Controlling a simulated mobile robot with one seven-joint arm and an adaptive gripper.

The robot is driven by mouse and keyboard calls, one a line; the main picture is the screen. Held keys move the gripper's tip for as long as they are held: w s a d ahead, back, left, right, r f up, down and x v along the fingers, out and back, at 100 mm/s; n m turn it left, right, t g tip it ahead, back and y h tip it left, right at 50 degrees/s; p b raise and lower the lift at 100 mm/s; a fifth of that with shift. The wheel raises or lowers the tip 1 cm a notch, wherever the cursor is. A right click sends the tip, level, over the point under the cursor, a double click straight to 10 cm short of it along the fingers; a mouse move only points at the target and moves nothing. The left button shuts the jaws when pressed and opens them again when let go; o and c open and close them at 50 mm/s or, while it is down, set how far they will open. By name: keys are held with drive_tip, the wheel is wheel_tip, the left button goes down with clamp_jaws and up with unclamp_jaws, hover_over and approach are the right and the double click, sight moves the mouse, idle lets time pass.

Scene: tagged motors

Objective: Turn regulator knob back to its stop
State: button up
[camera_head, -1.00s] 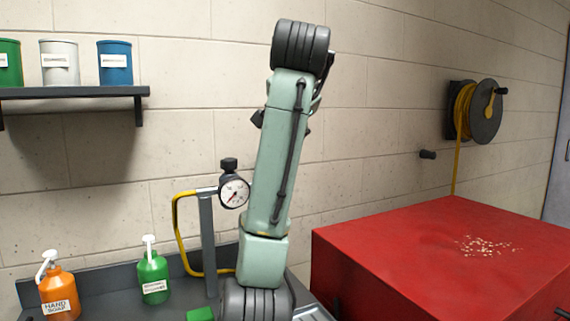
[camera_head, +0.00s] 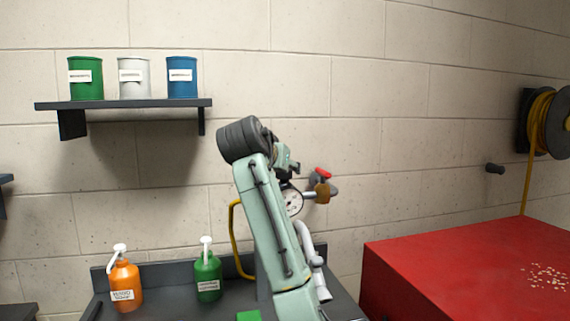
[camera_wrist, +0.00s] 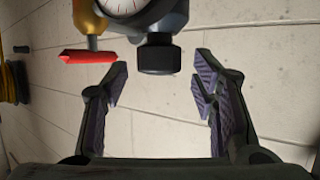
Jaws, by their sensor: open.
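The black regulator knob (camera_wrist: 159,56) shows in the wrist view, joined to the regulator body and its round white gauge (camera_wrist: 126,6). My gripper (camera_wrist: 160,66) is open, with one finger to each side of the knob's end in the picture. Clear gaps show on both sides, and neither finger appears to touch the knob. How deep the knob sits between the fingers I cannot tell. In the head view the gauge (camera_head: 293,202) shows beside my arm, while my arm and gripper mostly hide the knob.
A red valve handle (camera_wrist: 87,57) on a brass valve (camera_wrist: 90,17) lies very near my left fingertip in the wrist view. A red cabinet (camera_head: 450,270) stands at right. Orange (camera_head: 124,284) and green (camera_head: 208,277) pump bottles stand at left, below a shelf (camera_head: 125,103) with cans.

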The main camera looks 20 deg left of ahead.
drive_tip(key=shift+x, duration=1.2)
drive_tip(key=shift+c, duration=0.5)
drive_tip(key=c, duration=1.1)
drive_tip(key=shift+o, duration=0.2)
